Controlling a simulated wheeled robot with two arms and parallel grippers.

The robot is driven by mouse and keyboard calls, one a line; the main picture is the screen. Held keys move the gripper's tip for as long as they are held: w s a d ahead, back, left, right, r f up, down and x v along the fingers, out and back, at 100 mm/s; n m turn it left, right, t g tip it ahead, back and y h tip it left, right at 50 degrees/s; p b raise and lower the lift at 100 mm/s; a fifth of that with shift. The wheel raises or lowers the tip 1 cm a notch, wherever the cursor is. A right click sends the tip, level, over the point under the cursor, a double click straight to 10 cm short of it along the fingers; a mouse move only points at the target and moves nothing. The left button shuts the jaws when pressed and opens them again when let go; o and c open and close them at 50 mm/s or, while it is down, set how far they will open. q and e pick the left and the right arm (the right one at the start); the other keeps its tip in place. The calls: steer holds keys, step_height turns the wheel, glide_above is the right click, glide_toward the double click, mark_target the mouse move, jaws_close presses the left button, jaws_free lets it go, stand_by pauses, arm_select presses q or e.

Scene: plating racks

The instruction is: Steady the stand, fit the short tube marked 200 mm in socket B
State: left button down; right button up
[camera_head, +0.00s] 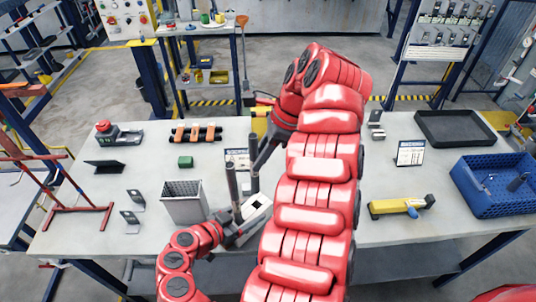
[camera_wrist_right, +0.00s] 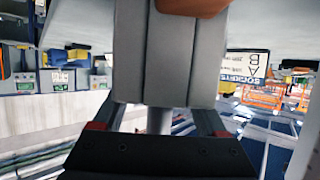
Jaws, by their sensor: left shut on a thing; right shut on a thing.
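A second dark upright (camera_head: 232,186) rises left of the tube. In the right wrist view a large grey body (camera_wrist_right: 165,55) fills the space by the fingers. Whether the tube is inside a socket cannot be told.
A sockets card (camera_head: 237,158) stands behind; it appears upside down in the wrist view (camera_wrist_right: 245,66). A metal bin (camera_head: 185,203) and green block (camera_head: 185,162) are left. A yellow tool (camera_head: 400,206), blue crate (camera_head: 495,205) and black tray (camera_head: 455,128) are right.

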arm_select(q)
steer(key=shift+f, duration=2.9)
step_height(320, 180, down, 8)
steer(key=shift+r, duration=0.2)
stand_by(2.2)
steer(key=c, duration=0.6)
jaws_free()
steer(key=v, duration=1.2)
arm_select(e)
steer(key=o, duration=1.6)
steer(key=shift+c, duration=0.2)
